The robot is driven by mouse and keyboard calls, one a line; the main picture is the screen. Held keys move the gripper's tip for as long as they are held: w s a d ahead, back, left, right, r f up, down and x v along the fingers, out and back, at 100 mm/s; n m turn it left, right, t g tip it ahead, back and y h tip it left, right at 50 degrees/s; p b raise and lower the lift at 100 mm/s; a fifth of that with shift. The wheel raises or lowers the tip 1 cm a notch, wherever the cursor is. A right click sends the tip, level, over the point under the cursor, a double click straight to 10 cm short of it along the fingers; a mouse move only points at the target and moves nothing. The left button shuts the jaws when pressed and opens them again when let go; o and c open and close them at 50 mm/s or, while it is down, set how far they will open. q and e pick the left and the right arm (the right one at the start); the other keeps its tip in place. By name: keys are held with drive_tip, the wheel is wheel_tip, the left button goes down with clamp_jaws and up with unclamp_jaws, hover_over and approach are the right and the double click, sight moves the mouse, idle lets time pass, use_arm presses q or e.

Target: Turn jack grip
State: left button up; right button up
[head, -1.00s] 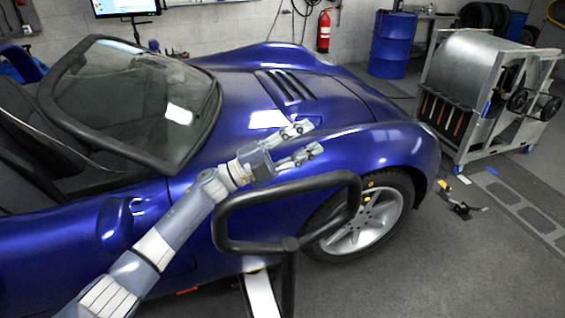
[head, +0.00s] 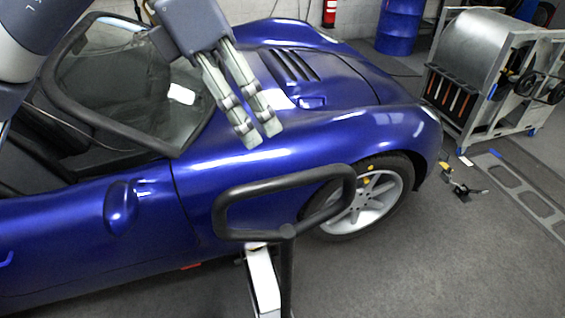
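The jack grip is a black looped handle (head: 270,184) on a dark upright post, standing in front of the blue car's side at the lower middle of the head view. My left gripper (head: 260,134) hangs in from the top left, its two grey fingers pointing down and to the right with a narrow gap between them. It looks open and empty. In the picture it lies above the jack grip, clearly apart from it, over the car's front fender. My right gripper is not in view.
The blue sports car (head: 330,140) fills the middle. A light-coloured jack part (head: 262,282) lies low beside the post. A metal rig (head: 480,75) and a blue drum (head: 400,28) stand at the back right. The grey floor (head: 430,265) at the lower right is clear.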

use_arm(q)
drive_tip(key=p+x, duration=0.2)
drive_tip(key=x, duration=0.8)
drive_tip(key=shift+d+f, duration=0.15)
drive_tip(key=shift+f, duration=0.1)
clamp_jaws()
